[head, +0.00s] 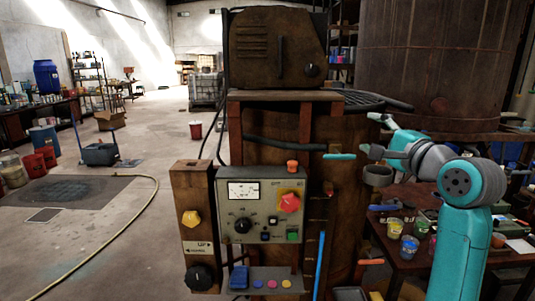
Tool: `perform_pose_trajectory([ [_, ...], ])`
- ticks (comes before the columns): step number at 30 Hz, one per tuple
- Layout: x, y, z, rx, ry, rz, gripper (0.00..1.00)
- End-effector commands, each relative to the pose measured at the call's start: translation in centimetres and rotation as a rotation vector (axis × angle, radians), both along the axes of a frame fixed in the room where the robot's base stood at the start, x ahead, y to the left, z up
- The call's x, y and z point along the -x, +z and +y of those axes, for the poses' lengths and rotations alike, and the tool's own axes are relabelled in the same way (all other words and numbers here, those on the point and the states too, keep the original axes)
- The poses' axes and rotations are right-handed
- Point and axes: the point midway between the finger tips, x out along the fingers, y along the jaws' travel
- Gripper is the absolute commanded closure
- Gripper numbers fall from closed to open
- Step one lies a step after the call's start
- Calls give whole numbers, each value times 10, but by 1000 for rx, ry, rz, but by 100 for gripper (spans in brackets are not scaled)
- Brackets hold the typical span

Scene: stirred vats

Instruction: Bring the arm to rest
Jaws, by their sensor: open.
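My teal and grey arm (464,225) rises at the right side of the head view and bends left at a grey joint. My gripper (376,135) is at the arm's far end, pointing left, beside the brown rusty vat (268,165). It looks open, and I see nothing between its fingers. A teal bar (340,156) shows just left of the gripper, by the vat. I cannot tell whether they touch.
A control box (262,208) with a dial, knobs and buttons is on the vat's front. A workbench (405,262) with paint pots stands below the arm at right. A large tank (430,70) is behind. A yellow hose (128,228) crosses the open floor at left.

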Motion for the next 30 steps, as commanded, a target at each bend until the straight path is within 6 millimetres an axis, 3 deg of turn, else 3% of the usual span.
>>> perform_pose_trajectory([
  [1,-1,-24,1,9,-10,7,34],
  [3,-1,-54,1,31,-27,7,34],
  [14,27,-203,6,184,-126,8,34],
  [23,82,-313,13,353,-195,24,34],
  [30,141,-384,20,510,-236,39,34],
])
